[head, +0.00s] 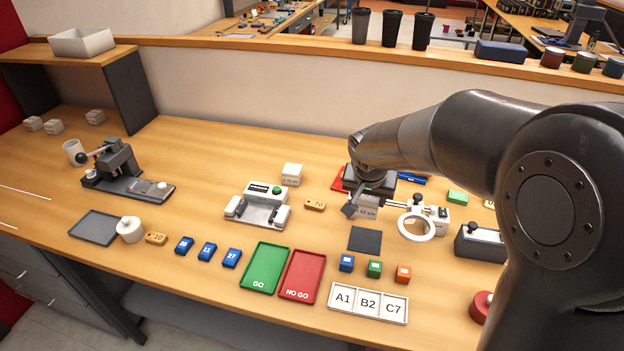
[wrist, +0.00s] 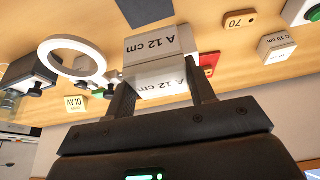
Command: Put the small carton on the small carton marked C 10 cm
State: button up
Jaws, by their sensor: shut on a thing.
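My gripper (head: 365,193) is shut on a small pale carton (head: 368,212) marked "A 12 cm". In the wrist view the fingers (wrist: 161,92) press its two sides, and its printed faces (wrist: 158,45) show between and beyond them. Whether it touches the table is hard to tell. The small white carton marked C 10 cm (head: 291,174) stands on the table to the left of my gripper, behind the white device. It also shows at the right of the wrist view (wrist: 276,47), apart from the held carton, with nothing on top.
A ring magnifier (head: 416,226) stands close to the right of the held carton. A tan 70 tag (head: 315,205) lies between the cartons. A white device with a green button (head: 258,205) is left of it. A dark square mat (head: 365,240) lies in front.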

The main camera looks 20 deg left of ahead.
jog(key=w+a+r+n+y, duration=0.1)
jog(key=w+a+r+n, duration=0.2)
jog(key=w+a, duration=0.5)
jog(key=w+a+r+n+y, duration=0.15)
jog(key=w+a, duration=0.35)
jog(key=w, duration=0.5)
send_near(292, 164)
jog(key=shift+w+a+f+n, duration=0.1)
jog(key=shift+w+a+n, duration=0.35)
jog(key=shift+w, duration=0.45)
jog(key=shift+a+f, duration=0.1)
jog(key=shift+f, duration=1.8)
jog(key=shift+f, duration=0.15)
jog(key=o, duration=1)
